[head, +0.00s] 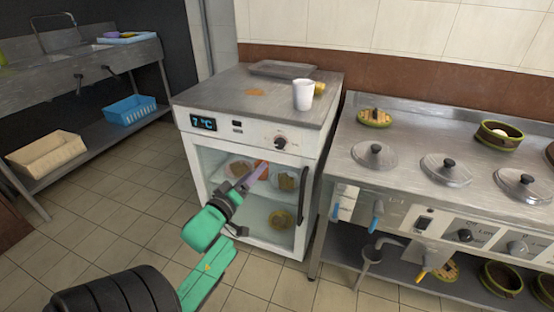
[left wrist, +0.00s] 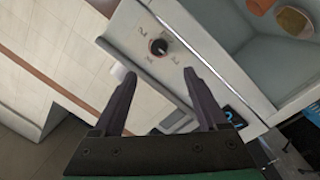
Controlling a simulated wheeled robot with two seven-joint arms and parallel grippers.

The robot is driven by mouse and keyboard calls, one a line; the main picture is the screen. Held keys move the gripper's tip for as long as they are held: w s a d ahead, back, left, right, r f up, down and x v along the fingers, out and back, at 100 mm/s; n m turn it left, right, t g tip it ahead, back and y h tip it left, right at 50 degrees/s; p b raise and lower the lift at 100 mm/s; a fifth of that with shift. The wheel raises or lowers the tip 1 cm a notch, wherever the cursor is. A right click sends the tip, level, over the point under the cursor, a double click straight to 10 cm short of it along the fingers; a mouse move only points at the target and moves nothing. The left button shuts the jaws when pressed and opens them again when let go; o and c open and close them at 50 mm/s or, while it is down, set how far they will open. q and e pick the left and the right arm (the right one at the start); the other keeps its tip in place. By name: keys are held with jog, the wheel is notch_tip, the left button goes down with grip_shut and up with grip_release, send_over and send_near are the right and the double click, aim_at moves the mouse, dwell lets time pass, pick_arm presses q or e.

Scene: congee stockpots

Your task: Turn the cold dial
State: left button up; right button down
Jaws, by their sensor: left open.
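The cold dial (head: 280,142) is a small dark round knob on the white front panel of the refrigerated cabinet (head: 312,150). A blue display (head: 203,123) on the same panel reads 7 °C. In the left wrist view the dial (left wrist: 158,46) shows with marks around it, beyond and between my fingertips. My left gripper (head: 262,170) is open and empty, in front of the cabinet's glass door and lower than the dial in the head view; in the left wrist view, the two fingers (left wrist: 158,74) are apart and not touching the dial. My right gripper is not in view.
A white cup (head: 303,94) and a grey tray (head: 282,69) stand on the cabinet top. The dark door handle (head: 301,195) runs down the door's right side. A steel counter with lidded pots (head: 446,170) stands to the right. Tiled floor lies open at left.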

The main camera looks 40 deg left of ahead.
aim_at(279, 146)
pick_arm(q)
jog(key=b+x, duration=0.1)
jog(key=x, duration=1.3)
jog(key=shift+w+d, duration=0.1)
jog(key=shift+w, duration=0.05)
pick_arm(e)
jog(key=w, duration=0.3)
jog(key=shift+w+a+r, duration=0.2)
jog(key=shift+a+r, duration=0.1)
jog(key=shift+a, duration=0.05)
pick_arm(q)
grip_shut()
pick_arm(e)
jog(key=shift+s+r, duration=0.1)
